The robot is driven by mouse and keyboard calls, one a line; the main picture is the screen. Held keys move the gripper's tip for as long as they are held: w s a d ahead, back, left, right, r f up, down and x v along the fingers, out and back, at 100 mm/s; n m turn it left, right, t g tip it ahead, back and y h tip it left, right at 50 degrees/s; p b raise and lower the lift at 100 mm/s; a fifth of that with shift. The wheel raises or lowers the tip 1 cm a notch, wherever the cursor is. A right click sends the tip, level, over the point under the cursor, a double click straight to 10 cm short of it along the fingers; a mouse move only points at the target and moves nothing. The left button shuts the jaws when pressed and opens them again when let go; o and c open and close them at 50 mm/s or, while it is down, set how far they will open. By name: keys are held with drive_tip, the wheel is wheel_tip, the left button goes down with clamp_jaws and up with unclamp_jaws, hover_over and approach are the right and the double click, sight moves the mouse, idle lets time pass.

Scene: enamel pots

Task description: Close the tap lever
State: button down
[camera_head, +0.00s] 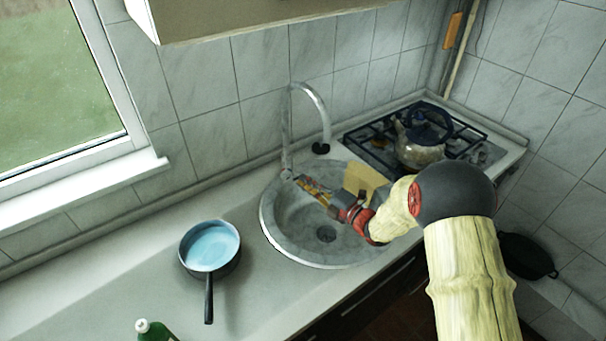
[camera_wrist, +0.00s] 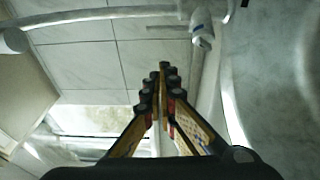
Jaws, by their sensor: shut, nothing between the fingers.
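The metal tap (camera_head: 288,130) stands at the back edge of the round sink, its tall curved spout arching to the right. The lever is too small to make out surely in the head view; a small pale fitting shows at the tap's base, close to my fingertips. My gripper (camera_head: 299,180) reaches over the sink from the right, shut and empty, with its tips beside the tap's base. In the wrist view my shut gripper (camera_wrist: 165,70) points toward the tap body (camera_wrist: 201,28), which lies just beyond and right of the tips. Contact cannot be told.
The round sink (camera_head: 269,222) lies under my gripper. A blue pan (camera_head: 209,247) sits on the counter to the left, and a green bottle (camera_head: 154,331) at the front. A kettle (camera_head: 420,152) stands on the hob at right.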

sight(286, 157)
drive_tip(key=x, duration=0.3)
drive_tip(key=w+d+b+x, duration=0.1)
drive_tip(key=x, duration=0.3)
drive_tip(key=d+b+x, duration=0.1)
drive_tip(key=x, duration=0.3)
drive_tip(key=shift+w+a, duration=0.15)
drive_tip(key=shift+w, duration=0.35)
drive_tip(key=shift+r, duration=0.1)
drive_tip(key=shift+w, duration=0.1)
drive_tip(key=shift+w+b, duration=0.45)
drive_tip(key=shift+b, duration=0.35)
drive_tip(key=shift+r, duration=0.1)
drive_tip(key=shift+w, duration=0.1)
